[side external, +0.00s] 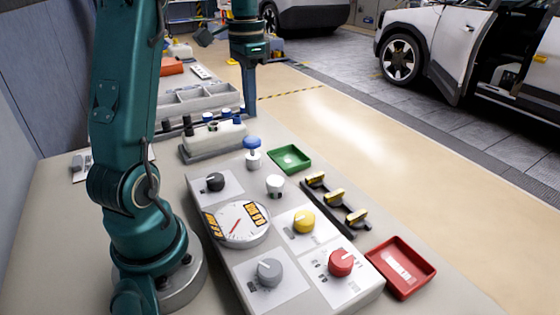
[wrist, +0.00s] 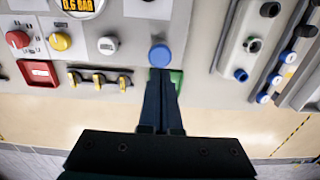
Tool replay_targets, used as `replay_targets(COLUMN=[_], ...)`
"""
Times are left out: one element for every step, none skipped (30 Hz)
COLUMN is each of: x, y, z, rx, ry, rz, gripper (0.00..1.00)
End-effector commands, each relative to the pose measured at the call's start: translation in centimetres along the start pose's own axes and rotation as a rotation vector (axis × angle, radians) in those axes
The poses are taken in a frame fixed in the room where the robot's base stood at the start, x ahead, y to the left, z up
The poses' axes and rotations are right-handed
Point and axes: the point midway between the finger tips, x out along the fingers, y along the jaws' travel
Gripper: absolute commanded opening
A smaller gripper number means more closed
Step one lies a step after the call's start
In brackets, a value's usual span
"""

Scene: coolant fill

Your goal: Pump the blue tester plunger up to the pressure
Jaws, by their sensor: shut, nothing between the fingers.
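The tester plunger has a round blue cap (side external: 252,143) on a white body (side external: 253,161), upright behind the panel. The blue cap also shows in the wrist view (wrist: 160,55). My gripper (side external: 249,112) points down with its fingers shut and empty, above the cap in the side view with a visible gap. In the wrist view my fingertips (wrist: 161,72) lie just below the cap's edge and overlap the green tray. The white gauge (side external: 237,224) has a red needle and orange labels; its label in the wrist view (wrist: 82,5) reads 0.6 BAR.
The panel has black (side external: 215,182), yellow (side external: 303,221), grey (side external: 269,271) and red (side external: 340,263) knobs. A green tray (side external: 289,158), a row of brass-coloured valves (side external: 335,197) and a red tray (side external: 402,272) lie right. A white reservoir with caps (side external: 213,138) stands behind left.

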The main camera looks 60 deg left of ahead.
Motion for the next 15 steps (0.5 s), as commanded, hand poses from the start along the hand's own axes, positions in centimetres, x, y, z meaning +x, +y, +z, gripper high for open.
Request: replay_targets(x=[-0.9, -1.3, -1.8, -2.2, -2.6, -3.1, -3.5, -3.8, -4.1, -4.3, -4.6, -4.9, -5.0, -5.2, -5.4], y=[-0.1, -0.1, -0.1, -0.1, -0.1, -0.1, 0.0, -0.1, -0.1, -0.1, -0.1, -0.1, -0.1, -0.1, 0.0], z=[-0.1, -0.1, -0.1, -0.1, -0.1, -0.1, -0.1, -0.1, -0.1, -0.1, -0.1, -0.1, -0.1, -0.1, -0.1], rx=[0.0, 0.0, 0.0, 0.0, 0.0, 0.0, 0.0, 0.0, 0.0, 0.0, 0.0, 0.0, 0.0, 0.0, 0.0], ry=[0.005, 0.004, 0.004, 0.004, 0.005, 0.005, 0.004, 0.004, 0.004, 0.003, 0.003, 0.003, 0.003, 0.003, 0.002], rz=[-0.004, -0.003, -0.003, -0.003, -0.004, -0.004, -0.003, -0.003, -0.003, -0.002, -0.002, -0.002, -0.002, -0.002, -0.001], gripper=[0.0, 0.0, 0.0, 0.0, 0.0, 0.0, 0.0, 0.0, 0.0, 0.0, 0.0, 0.0, 0.0, 0.0, 0.0])
